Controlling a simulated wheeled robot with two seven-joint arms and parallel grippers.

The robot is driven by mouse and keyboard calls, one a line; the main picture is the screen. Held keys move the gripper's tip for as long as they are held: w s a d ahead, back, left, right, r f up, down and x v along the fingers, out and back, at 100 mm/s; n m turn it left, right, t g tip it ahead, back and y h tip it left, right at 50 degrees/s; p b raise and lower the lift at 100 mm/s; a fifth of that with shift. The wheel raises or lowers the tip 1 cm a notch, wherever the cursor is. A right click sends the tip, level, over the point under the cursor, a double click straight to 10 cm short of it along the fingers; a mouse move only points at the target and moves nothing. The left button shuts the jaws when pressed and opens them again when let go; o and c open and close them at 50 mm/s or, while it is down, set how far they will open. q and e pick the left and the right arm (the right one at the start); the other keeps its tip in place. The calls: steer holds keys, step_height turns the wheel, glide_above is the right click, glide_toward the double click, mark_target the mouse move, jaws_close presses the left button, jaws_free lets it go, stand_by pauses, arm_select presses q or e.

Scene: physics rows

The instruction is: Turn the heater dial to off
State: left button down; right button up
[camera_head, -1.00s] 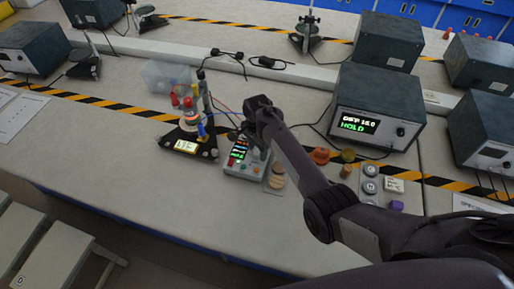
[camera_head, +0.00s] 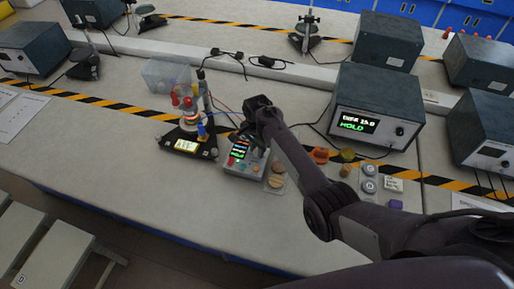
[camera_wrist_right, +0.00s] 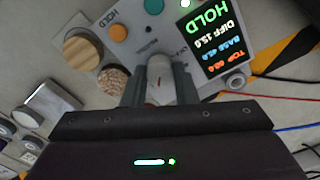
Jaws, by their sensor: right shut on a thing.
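The heater control box (camera_head: 243,167) lies on the bench in the middle of the head view, with a small lit display. In the right wrist view its display (camera_wrist_right: 210,35) shows HOLD in green above several readings. The pale grey heater dial (camera_wrist_right: 160,72), with a small red mark, sits between the two fingers there. My right gripper (camera_wrist_right: 160,92) is shut on this dial, one finger on each side. In the head view my right gripper (camera_head: 257,143) reaches down over the box's upper right part and hides the dial. My left gripper is not in view.
A glass apparatus on a black base (camera_head: 189,144) stands just left of the box. A large dark meter (camera_head: 377,105) showing HOLD stands to the right. Round samples (camera_head: 276,181) lie beside the box. The front left of the bench is clear.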

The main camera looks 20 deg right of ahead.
steer(key=shift+r+n+p, duration=0.15)
steer(key=shift+n+p, duration=0.3)
steer(key=shift+n, duration=0.75)
steer(key=n+p, duration=0.1)
steer(key=n, duration=0.2)
steer(key=shift+n, duration=0.3)
steer(key=n+p, duration=0.1)
steer(key=n, duration=0.2)
steer(key=shift+n, duration=0.3)
steer(key=n, duration=0.3)
steer(key=shift+n, duration=0.3)
steer(key=n, duration=1.2)
steer(key=shift+n, duration=0.4)
steer(key=o, duration=1)
